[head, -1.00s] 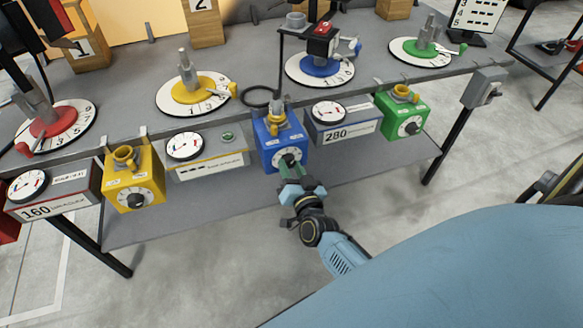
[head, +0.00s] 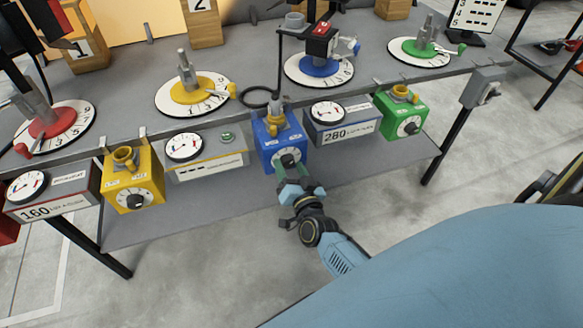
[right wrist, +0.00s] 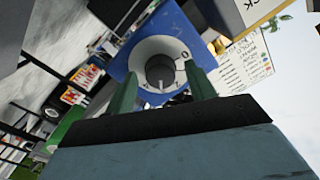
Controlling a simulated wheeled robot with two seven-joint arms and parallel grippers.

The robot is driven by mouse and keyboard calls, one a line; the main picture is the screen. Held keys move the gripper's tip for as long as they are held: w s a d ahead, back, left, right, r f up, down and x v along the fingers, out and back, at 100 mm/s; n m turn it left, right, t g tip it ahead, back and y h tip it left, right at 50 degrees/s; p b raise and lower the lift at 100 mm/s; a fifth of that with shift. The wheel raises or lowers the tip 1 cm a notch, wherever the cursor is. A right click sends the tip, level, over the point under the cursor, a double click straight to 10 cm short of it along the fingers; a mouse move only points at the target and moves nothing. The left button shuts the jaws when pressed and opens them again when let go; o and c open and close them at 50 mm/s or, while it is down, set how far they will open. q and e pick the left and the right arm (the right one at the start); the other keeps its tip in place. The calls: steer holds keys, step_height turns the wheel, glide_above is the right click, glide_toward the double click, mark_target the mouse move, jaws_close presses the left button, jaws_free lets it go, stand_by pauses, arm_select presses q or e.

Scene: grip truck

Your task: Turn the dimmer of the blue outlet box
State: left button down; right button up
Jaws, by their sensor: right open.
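The blue outlet box (head: 279,140) hangs at the front edge of the table, and a plug sits in its top. Its dimmer is a dark round knob (head: 288,160) on a white scale on the front face. In the right wrist view the knob (right wrist: 160,71) is between and beyond the two green fingers of my right gripper (right wrist: 164,92). My right gripper (head: 295,174) is open, just in front of and below the box in the head view. I see no contact between fingers and knob. My left gripper is not in view.
A yellow outlet box (head: 132,180) and a green outlet box (head: 403,115) hang along the same edge. A meter reading 280 (head: 340,120) is right beside the blue box, another meter (head: 204,152) on its left. The floor in front is clear.

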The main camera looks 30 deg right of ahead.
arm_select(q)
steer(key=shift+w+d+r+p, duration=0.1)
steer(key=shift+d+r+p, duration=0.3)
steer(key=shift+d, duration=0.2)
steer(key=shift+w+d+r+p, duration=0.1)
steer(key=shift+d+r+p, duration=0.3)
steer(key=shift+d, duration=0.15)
arm_select(e)
steer(key=v, duration=1.3)
steer(key=shift+s, duration=0.2)
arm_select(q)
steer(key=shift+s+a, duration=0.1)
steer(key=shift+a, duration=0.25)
